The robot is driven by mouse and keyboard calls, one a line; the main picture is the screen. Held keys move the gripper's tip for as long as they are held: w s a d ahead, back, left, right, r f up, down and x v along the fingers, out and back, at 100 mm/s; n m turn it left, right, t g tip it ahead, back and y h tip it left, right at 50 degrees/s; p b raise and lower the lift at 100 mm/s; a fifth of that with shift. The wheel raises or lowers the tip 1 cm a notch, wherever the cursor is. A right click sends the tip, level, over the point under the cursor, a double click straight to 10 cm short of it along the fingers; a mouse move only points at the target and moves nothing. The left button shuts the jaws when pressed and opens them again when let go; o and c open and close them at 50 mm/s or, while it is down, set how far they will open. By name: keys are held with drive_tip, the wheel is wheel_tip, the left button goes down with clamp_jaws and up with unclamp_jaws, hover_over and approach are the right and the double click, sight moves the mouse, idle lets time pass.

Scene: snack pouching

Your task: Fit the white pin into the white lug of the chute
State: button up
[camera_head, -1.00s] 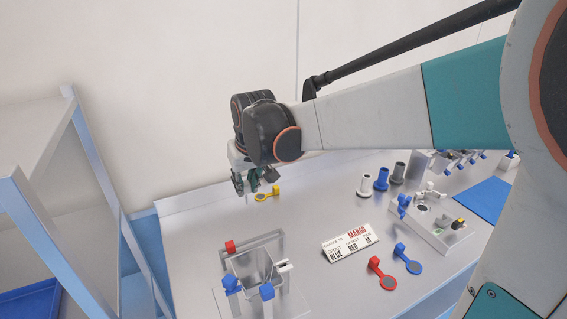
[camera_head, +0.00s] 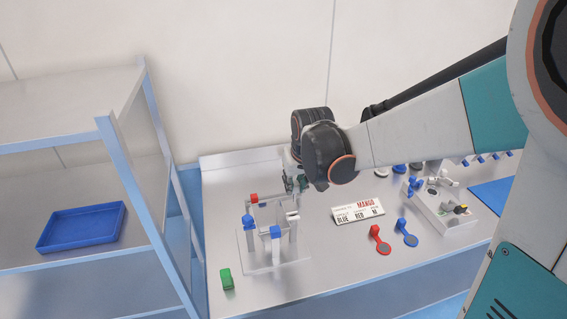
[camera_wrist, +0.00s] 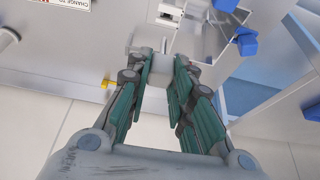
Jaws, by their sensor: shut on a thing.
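My gripper (camera_head: 294,184) is just above the back right of the chute (camera_head: 268,212) in the head view. In the wrist view my gripper (camera_wrist: 158,70) has its teal-padded fingers closed on a pale piece, which looks like the white pin (camera_wrist: 160,63); the fingers hide part of it. The white lug (camera_head: 293,217) is on the chute's right side, below my gripper and apart from it. The chute also carries a red lug (camera_head: 254,198) and two blue ones (camera_head: 248,222), (camera_head: 275,232).
A sign (camera_head: 358,214) lies right of the chute, with red (camera_head: 379,240) and blue (camera_head: 406,233) tagged pieces near it. A green block (camera_head: 226,279) sits at the front left. A shelf (camera_head: 80,150) with a blue tray (camera_head: 82,228) stands at the left.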

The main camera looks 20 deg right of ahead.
sight(296, 190)
drive_tip(key=shift+f, duration=0.15)
drive_tip(key=shift+f+b, duration=1.75)
drive_tip(key=shift+f, duration=0.25)
drive_tip(key=shift+f+b, duration=2.15)
drive_tip(key=shift+f, duration=0.65)
drive_tip(key=o, duration=1)
drive_tip(key=shift+r, duration=0.1)
drive_tip(key=v, duration=1.2)
